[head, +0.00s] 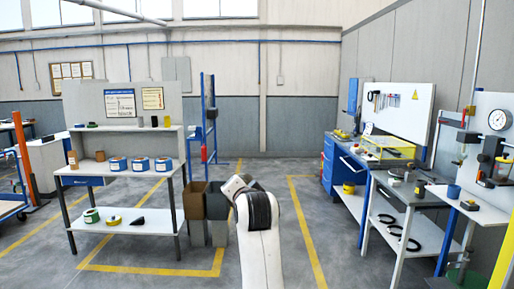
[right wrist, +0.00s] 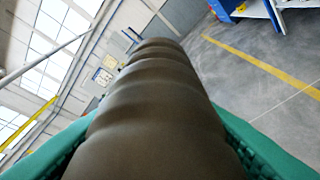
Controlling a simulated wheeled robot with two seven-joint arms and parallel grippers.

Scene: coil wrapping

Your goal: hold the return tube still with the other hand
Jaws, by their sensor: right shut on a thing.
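In the right wrist view a thick dark brown ribbed tube (right wrist: 155,80) fills the middle and runs away from the camera. The green fingers of my right gripper (right wrist: 160,118) lie along both sides of it, shut on it. I cannot tell whether this is the return tube, and its far end is unclear. In the head view one white arm of mine with a black band rises at the bottom centre. No fingers or held tube can be made out there. My left gripper is not in view.
A shelf bench (head: 125,228) with rolls stands at left. Brown and grey bins (head: 217,205) stand behind my arm. A blue drawer cabinet (head: 332,165) and a workbench (head: 400,200) with black rings below stand at right. The floor between, marked with yellow lines, is clear.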

